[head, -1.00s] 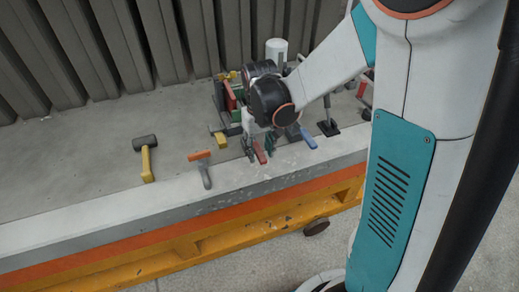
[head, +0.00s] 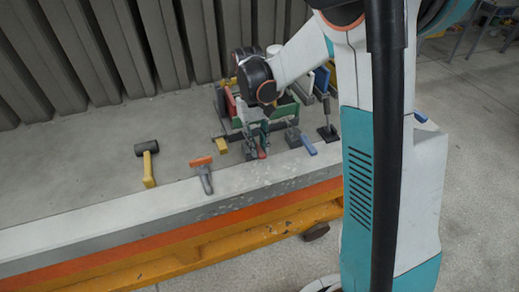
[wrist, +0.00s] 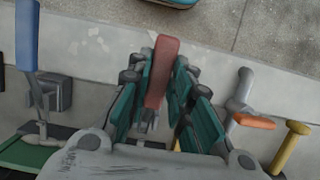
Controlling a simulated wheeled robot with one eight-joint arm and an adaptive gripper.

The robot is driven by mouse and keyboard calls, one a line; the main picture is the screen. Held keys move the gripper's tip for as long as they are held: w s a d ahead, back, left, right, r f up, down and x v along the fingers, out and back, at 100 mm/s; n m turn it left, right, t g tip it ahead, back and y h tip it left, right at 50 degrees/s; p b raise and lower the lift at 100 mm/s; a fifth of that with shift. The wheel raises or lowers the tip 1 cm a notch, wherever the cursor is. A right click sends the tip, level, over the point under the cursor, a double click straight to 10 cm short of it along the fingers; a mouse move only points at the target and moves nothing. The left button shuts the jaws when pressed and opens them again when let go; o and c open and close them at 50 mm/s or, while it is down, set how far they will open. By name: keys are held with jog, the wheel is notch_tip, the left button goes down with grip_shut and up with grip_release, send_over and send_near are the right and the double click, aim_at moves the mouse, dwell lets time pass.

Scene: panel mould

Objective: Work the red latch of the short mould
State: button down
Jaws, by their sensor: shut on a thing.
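The red latch handle (wrist: 163,72) stands between the green-padded fingers of my gripper (wrist: 155,85) in the wrist view, its free end sticking out past them. My gripper is shut on it. In the head view my gripper (head: 262,135) is low at the front of the mould, and only the red handle's end (head: 262,154) shows below the fingers. The latch's base and hook are hidden by my gripper. A green mould wall (head: 285,111) shows behind my gripper in the head view. My wrist covers much of the mould.
A blue handle (head: 308,144) is to the right, a yellow handle (head: 221,145) to the left. An orange-and-grey tool (head: 202,174) and a black-headed mallet (head: 148,163) lie further left. The slab's pale front edge (head: 130,225) runs along the front.

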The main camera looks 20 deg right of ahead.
jog(key=shift+w+r+g, duration=0.45)
jog(key=shift+w+g, duration=0.1)
jog(key=shift+g, duration=0.15)
jog(key=c, duration=1.4)
grip_release()
jog(key=shift+c, duration=0.2)
jog(key=v, duration=1.2)
jog(key=shift+c, duration=0.2)
